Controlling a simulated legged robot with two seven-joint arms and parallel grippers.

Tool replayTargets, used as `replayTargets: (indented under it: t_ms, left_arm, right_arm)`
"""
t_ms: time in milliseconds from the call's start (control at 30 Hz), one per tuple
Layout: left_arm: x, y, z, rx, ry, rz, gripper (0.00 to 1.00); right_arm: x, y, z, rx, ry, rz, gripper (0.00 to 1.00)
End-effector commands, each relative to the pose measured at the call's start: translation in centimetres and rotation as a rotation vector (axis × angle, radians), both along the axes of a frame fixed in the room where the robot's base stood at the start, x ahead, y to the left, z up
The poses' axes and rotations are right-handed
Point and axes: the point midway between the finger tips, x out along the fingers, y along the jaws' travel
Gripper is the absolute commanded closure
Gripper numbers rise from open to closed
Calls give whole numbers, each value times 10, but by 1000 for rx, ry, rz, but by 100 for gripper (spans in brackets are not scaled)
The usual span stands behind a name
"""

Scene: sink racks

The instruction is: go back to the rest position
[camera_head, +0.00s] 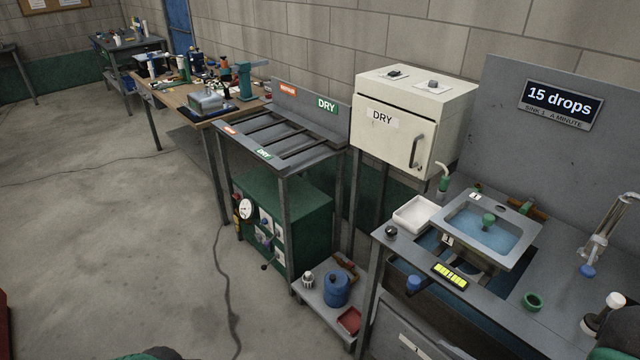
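Neither of my grippers shows clearly in the head view. A dark rounded shape is cut off by the bottom edge at the left, and another by the right corner; I cannot tell either as a gripper. The sink counter (505,293) stands at the right. On it is a raised grey basin (473,207) holding blue water and a green plug-like piece (488,221). A white tray (415,213) sits left of the basin. A green ring (532,301) lies at the front right of the counter.
A grey rack marked DRY (285,150) stands in the middle over a green cabinet (290,215). A white DRY cabinet (405,120) is right of it. A low shelf (325,310) holds a blue can (336,288). A cable (229,290) crosses the open floor (110,250) at left.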

Motion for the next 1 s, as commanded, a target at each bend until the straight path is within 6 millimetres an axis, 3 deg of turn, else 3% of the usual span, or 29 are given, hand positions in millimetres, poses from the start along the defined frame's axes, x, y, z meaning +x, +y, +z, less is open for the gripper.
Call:
replayTargets:
  t_ms: [367, 600, 700, 900, 1000]
  left_arm:
    - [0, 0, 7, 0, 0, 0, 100]
    - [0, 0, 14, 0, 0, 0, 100]
    - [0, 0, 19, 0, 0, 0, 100]
    - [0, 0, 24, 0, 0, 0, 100]
    - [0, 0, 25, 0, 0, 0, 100]
  right_arm:
    - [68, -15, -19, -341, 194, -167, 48]
    - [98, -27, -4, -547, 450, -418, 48]
    - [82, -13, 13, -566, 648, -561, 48]
    - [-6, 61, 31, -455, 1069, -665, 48]
    - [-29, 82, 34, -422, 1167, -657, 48]
